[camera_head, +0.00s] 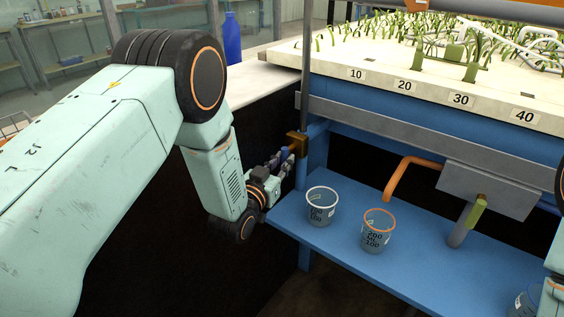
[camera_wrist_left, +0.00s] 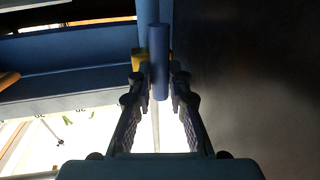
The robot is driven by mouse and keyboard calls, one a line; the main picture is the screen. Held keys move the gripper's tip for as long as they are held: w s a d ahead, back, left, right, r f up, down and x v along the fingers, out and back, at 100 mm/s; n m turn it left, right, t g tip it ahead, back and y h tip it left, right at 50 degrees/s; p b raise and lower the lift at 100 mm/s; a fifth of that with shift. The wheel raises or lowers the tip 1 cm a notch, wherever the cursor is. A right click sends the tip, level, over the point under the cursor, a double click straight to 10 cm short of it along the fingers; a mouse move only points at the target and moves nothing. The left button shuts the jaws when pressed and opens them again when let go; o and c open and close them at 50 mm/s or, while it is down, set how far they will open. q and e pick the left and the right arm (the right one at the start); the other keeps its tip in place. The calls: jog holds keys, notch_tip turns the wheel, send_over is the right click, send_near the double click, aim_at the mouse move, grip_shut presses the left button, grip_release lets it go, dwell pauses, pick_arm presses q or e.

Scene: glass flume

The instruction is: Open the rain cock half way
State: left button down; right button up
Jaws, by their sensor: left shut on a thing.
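The rain cock, a brass valve body (camera_head: 298,143) on a grey upright pipe, is at the left corner of the blue flume frame. Its brass also shows in the left wrist view (camera_wrist_left: 137,59), behind a blue lever handle (camera_wrist_left: 159,50). My left gripper (camera_head: 286,158) reaches the cock from the left. In the left wrist view its two fingers (camera_wrist_left: 159,84) are closed on the handle, one on each side. The handle's exact angle is hard to tell in the head view, because the fingers cover much of it. My right gripper is not in view.
A white-rimmed cup (camera_head: 321,207) and an orange-rimmed cup (camera_head: 377,232) stand on the blue shelf (camera_head: 410,275) just right of the gripper. An orange bent pipe (camera_head: 405,172) and a grey outlet with a green-yellow handle (camera_head: 476,213) are further right. A planted bed lies above.

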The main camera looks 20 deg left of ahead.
pick_arm(q)
jog(key=shift+r, duration=0.1)
jog(key=n+p, duration=0.2)
jog(key=n, duration=0.1)
jog(key=n+g+p, duration=0.1)
jog(key=n+p, duration=0.1)
jog(key=d+n+p, duration=0.1)
jog(key=n+p, duration=0.1)
jog(key=n, duration=0.1)
jog(key=shift+s+d+r+n+g+h, duration=0.1)
jog(key=shift+s+r+n+g+h, duration=0.1)
jog(key=shift+r+n+g+h, duration=0.15)
dwell(0.6)
jog(key=c, duration=1.3)
grip_release()
jog(key=shift+o, duration=0.2)
jog(key=shift+s, duration=0.15)
jog(key=v, duration=1.1)
jog(key=shift+s+r, duration=0.15)
jog(key=shift+s, duration=0.2)
